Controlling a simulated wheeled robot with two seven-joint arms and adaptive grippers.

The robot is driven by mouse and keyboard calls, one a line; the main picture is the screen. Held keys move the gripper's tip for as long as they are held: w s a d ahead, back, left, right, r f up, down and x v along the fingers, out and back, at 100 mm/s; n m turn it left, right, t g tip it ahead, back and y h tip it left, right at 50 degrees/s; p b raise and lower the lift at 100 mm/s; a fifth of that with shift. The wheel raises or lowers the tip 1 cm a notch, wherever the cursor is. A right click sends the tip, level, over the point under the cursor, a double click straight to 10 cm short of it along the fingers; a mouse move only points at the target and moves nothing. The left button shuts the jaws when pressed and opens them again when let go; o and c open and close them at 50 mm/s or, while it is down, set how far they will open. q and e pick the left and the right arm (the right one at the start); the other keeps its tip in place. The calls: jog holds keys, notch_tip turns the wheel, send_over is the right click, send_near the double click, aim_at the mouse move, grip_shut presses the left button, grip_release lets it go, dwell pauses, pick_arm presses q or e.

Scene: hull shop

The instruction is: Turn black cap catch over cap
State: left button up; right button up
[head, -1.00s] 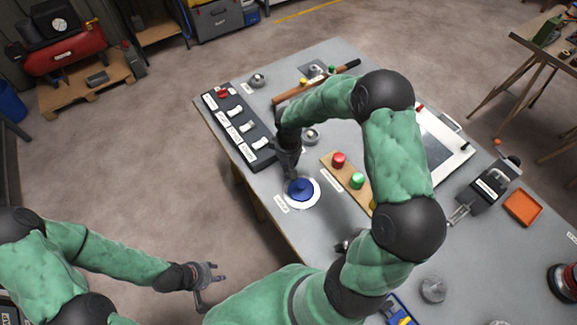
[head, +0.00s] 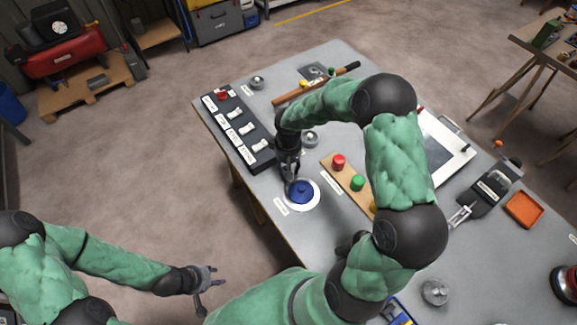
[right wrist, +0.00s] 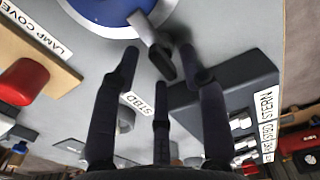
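A round blue cap (head: 302,191) sits in a white ring near the left edge of the grey table. It also shows at the top of the right wrist view (right wrist: 110,8). There, a grey catch bar (right wrist: 146,29) with a black tip (right wrist: 163,63) reaches from the cap's edge. My right gripper (head: 291,177) is low at the cap's far side. Its fingers (right wrist: 158,62) are spread, with the catch's black tip between them and visible gaps around it; contact is unclear. My left gripper (head: 210,289) is open and empty off the table, at lower left.
A black switch panel (head: 238,128) lies beyond my right gripper. A wooden strip (head: 345,176) with red and green knobs lies right of the cap. A small grey round fitting (head: 311,138) stands behind. A hammer (head: 315,84) lies at the far edge.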

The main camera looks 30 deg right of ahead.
notch_tip(320, 180, up, 12)
dwell(0.7)
dwell(0.5)
